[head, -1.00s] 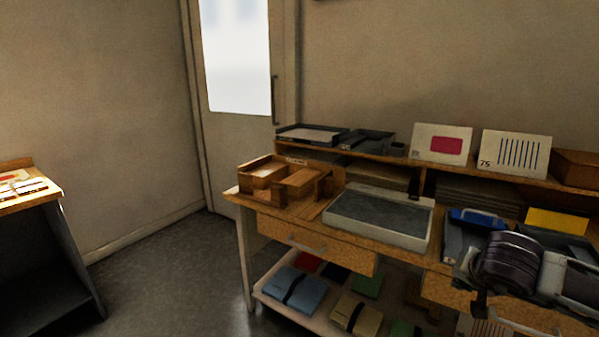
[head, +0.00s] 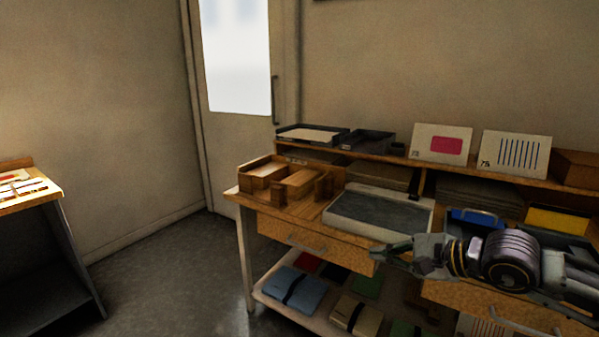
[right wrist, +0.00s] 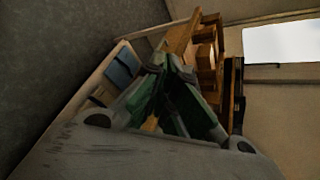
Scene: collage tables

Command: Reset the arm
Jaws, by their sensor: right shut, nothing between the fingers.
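My right gripper (head: 385,253) is in front of the wooden desk (head: 288,229), near its front edge and drawer, with the arm coming in from the right. Its fingers are closed together and hold nothing. In the right wrist view, the green-lined fingers (right wrist: 165,85) meet at the tips, with the desk and its wooden organizer (right wrist: 207,57) behind them. My left gripper is not in view.
On the desk are a wooden organizer (head: 290,181), a grey-topped pad (head: 378,213) and a blue item (head: 475,217). Two cards (head: 440,144) stand on the shelf. Folded items (head: 294,288) lie on the lower shelf. Floor at the left is clear.

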